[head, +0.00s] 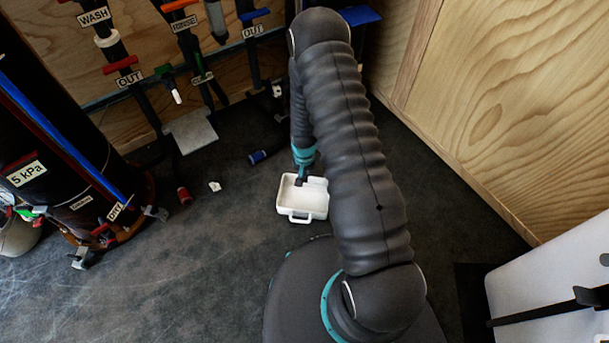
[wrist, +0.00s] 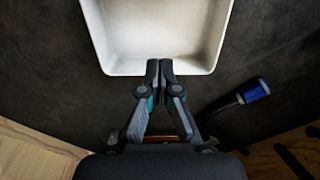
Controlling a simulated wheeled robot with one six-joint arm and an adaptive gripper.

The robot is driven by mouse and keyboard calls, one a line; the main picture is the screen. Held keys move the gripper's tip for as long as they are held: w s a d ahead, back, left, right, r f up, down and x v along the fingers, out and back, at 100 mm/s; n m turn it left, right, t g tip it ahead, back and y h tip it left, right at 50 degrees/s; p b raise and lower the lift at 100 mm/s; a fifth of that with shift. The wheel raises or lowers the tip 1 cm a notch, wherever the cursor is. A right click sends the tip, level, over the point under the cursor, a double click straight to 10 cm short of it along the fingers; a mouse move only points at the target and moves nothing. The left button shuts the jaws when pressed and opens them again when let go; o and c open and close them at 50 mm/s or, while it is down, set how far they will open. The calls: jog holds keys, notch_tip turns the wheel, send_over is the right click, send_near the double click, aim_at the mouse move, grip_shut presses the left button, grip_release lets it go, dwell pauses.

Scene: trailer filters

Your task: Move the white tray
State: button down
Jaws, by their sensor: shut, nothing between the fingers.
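The white tray (head: 304,203) stands on the dark floor beside my base in the head view. It is a shallow, empty box with a loop handle on the side nearest the camera. In the wrist view the tray (wrist: 160,35) fills the top middle, partly cut off by the frame. My gripper (wrist: 160,64) is shut and empty, its fingertips together at the tray's near wall. I cannot tell whether they touch it. In the head view my gripper (head: 300,180) reaches down at the tray's far edge, and my arm passes close to the tray's right side.
A blue-capped piece (head: 257,157) lies left of my gripper, and a red piece (head: 184,195) and a small white piece (head: 215,186) lie farther left. A black cylinder (head: 60,160) stands at left. Wooden walls (head: 500,100) bound the right and back. The front-left floor is clear.

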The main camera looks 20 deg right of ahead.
send_over(306, 187)
jog(key=s+a, duration=0.2)
jog(key=s, duration=0.2)
notch_tip(306, 187, down, 9)
jog(key=shift+w+d+r, duration=0.1)
jog(key=shift+w+d, duration=0.05)
jog(key=shift+w+d+r, duration=0.1)
jog(key=shift+w+d, duration=0.15)
jog(key=shift+w, duration=0.4)
jog(key=shift+w+d, duration=0.3)
jog(key=shift+w, duration=0.3)
jog(key=shift+w+d+r, duration=0.1)
jog(key=shift+w+d, duration=0.15)
jog(key=shift+w, duration=0.4)
